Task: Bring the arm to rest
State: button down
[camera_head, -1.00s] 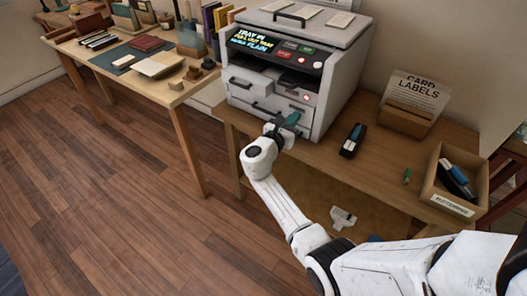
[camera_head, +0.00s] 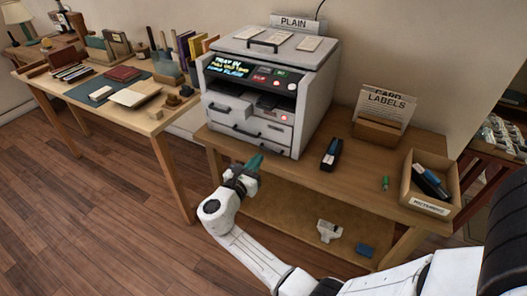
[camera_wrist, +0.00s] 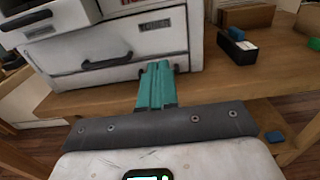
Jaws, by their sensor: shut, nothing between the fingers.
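My gripper (camera_head: 251,170) is in front of the wooden table (camera_head: 300,165), just below and in front of the printer's lower drawers. Its teal fingers are shut together with nothing between them. The wrist view shows the closed fingers (camera_wrist: 157,86) pointing at the table's front edge and the lower drawer with its dark handle. My white arm runs from the gripper down to the lower right of the head view.
A grey printer (camera_head: 262,90) with a lit panel stands on the table. A desk with books (camera_head: 120,85) is at left. Open floor lies at lower left.

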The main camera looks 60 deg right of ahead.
jog(key=shift+a, duration=1.05)
jog(key=s+a+f+m+g+y+p, duration=0.1)
jog(key=s+a+f+m+y+p, duration=0.1)
jog(key=s+m+y, duration=0.35)
jog(key=s+a+f+m+y+p, duration=0.2)
jog(key=s+a+f+m+y, duration=0.1)
jog(key=s+m, duration=0.4)
jog(key=s+a+r+m+y+p, duration=0.1)
jog(key=s+a+m+y, duration=0.2)
jog(key=a, duration=0.4)
jog(key=s+a+r+m+t+y+p, duration=0.1)
jog(key=s+a+m+y, duration=0.2)
jog(key=s+a+y, duration=0.3)
jog(key=shift+s+a+r+p, duration=0.25)
jog(key=shift+a+p, duration=0.1)
jog(key=shift+a, duration=0.85)
